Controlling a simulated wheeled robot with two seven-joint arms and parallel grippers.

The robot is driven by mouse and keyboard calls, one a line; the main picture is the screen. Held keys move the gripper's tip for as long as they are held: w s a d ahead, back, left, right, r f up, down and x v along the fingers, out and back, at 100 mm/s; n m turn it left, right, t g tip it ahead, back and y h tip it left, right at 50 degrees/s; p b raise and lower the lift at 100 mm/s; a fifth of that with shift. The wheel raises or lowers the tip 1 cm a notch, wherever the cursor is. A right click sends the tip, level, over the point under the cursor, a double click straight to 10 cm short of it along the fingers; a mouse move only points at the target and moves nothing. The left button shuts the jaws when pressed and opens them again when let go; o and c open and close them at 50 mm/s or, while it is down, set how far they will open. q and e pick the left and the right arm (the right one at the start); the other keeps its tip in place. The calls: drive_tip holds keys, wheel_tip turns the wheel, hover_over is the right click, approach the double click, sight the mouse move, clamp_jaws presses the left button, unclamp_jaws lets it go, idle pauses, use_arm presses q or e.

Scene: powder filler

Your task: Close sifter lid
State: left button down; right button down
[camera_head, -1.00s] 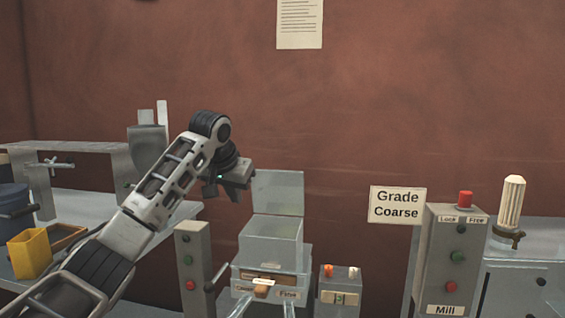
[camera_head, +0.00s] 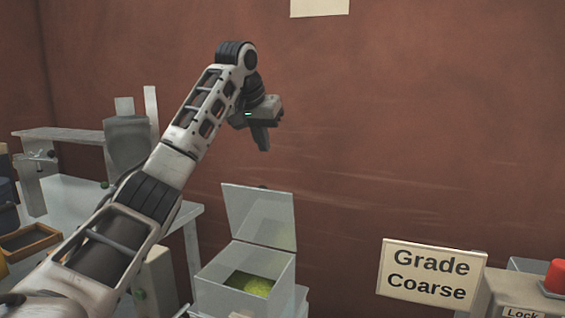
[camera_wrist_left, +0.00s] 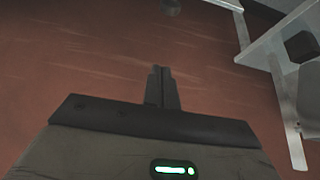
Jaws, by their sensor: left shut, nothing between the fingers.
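The sifter is a clear box (camera_head: 218,268) at the lower middle of the head view, with yellow-green powder (camera_head: 250,284) inside. Its clear lid (camera_head: 260,215) stands open, tilted up from the back edge of the box. My left gripper (camera_head: 264,148) is above the lid and apart from it, pointing down, shut and empty. In the left wrist view its fingers (camera_wrist_left: 162,73) are together in front of the red-brown wall, and the lid cannot be made out there. My right gripper is not in view.
A "Grade Coarse" sign (camera_head: 430,274) stands to the right, beside a machine top with a red button (camera_head: 558,277). A metal table (camera_head: 75,205) with a grey hopper (camera_head: 128,142) is at the left. The space between lid and sign is clear.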

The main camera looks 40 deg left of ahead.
use_arm(q)
drive_tip(key=shift+s+a+f+p, duration=0.1)
drive_tip(key=shift+f+p, duration=0.3)
drive_tip(key=shift+f, duration=1.8)
drive_tip(key=shift+a+f+p, duration=0.1)
drive_tip(key=shift+f+p, duration=0.25)
drive_tip(key=shift+f, duration=1.8)
